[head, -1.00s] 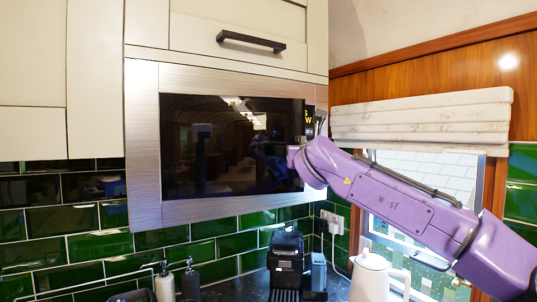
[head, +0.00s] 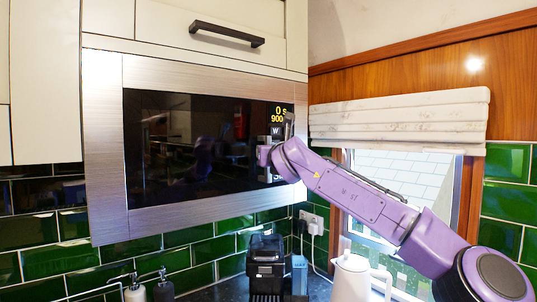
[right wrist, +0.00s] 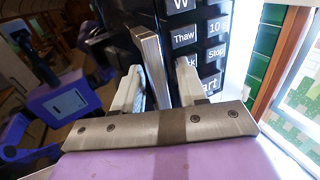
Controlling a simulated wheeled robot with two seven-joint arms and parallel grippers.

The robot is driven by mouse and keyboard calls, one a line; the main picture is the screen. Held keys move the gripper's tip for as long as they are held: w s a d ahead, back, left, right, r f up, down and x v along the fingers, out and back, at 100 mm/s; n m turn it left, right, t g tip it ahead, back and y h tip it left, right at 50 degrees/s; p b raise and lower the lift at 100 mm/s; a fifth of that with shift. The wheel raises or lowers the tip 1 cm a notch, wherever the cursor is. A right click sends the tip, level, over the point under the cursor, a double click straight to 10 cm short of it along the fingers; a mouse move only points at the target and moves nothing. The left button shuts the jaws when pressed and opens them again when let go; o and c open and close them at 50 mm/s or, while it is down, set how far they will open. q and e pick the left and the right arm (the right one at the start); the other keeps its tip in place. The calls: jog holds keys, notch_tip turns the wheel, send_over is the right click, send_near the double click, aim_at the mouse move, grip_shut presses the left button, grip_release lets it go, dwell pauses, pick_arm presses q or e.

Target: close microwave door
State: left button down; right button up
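The microwave (head: 104,150) is set in the wall cabinet, with a dark glass door (head: 190,155). My right gripper (head: 277,150) is at the door's right edge, by the upright metal handle (head: 288,126). In the right wrist view the handle (right wrist: 152,68) stands between the two fingers of my right gripper (right wrist: 157,85), which are apart with gaps visible. The button panel (right wrist: 205,45) is just behind. My left gripper is not in view.
Below the microwave a black coffee machine (head: 266,264) and a white kettle (head: 352,280) stand on the counter, with soap bottles (head: 163,288) at left. A window (head: 405,185) with a rolled blind (head: 400,118) is to the right.

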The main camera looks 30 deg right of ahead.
jog(key=s+a+b, duration=0.2)
jog(key=s+b, duration=0.3)
jog(key=s, duration=0.5)
jog(key=shift+s+b, duration=0.2)
jog(key=shift+b, duration=0.2)
